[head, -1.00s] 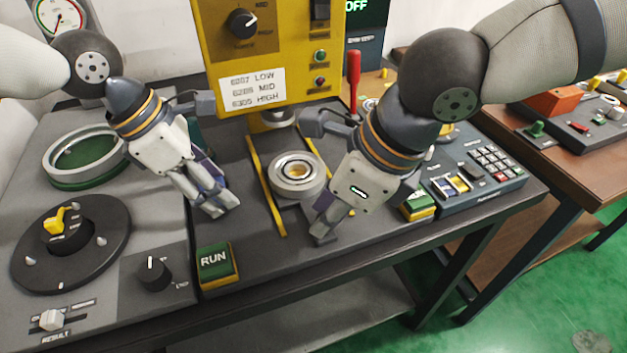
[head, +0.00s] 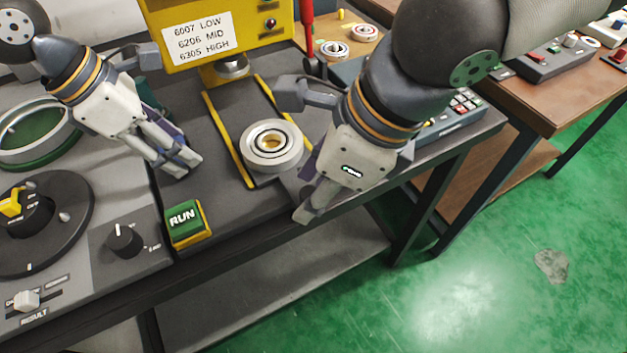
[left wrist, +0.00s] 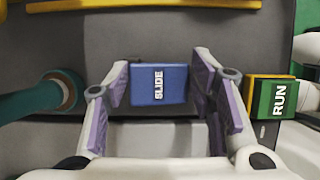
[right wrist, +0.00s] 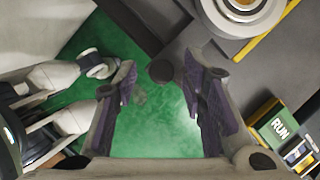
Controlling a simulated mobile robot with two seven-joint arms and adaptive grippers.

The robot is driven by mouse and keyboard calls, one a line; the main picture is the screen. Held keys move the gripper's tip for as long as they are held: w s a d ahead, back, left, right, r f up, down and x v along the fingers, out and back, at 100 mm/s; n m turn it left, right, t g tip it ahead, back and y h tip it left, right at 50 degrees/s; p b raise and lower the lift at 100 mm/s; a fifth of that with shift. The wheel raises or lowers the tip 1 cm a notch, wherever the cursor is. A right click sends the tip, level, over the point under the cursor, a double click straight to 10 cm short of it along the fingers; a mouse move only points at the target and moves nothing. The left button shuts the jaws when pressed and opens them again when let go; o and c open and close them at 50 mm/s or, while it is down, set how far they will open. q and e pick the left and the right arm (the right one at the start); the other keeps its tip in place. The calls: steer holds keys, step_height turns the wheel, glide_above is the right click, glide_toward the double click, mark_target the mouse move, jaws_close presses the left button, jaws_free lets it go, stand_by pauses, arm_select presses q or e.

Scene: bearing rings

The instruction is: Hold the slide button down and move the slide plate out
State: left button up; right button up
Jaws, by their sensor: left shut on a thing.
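The blue slide button (left wrist: 160,84), lettered SLIDE, sits between my left gripper's fingers in the left wrist view. The head view shows my left gripper (head: 188,168) low over the panel, hiding the button. The dark slide plate (head: 289,181) carries a silver bearing ring (head: 271,146) and extends toward the bench's front edge. Those fingers stand apart, with no clear contact. In the head view my right gripper (head: 308,212) is at the front edge.
Yellow strips (head: 222,138) flank the plate's track. The green RUN button (head: 184,217) is at the front left of the track. The yellow press body (head: 200,35) stands behind. Beyond the front edge is open green floor (head: 470,290).

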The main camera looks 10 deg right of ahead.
arm_select(q)
steer(key=shift+s+f, duration=0.1)
steer(key=shift+f, duration=0.05)
steer(key=o, duration=1.2)
arm_select(e)
steer(key=v, duration=1.2)
arm_select(q)
steer(key=shift+r, duration=0.2)
steer(key=shift+a+r, duration=0.15)
steer(key=shift+r, duration=0.2)
steer(key=v, duration=1.1)
steer(key=shift+a, duration=0.1)
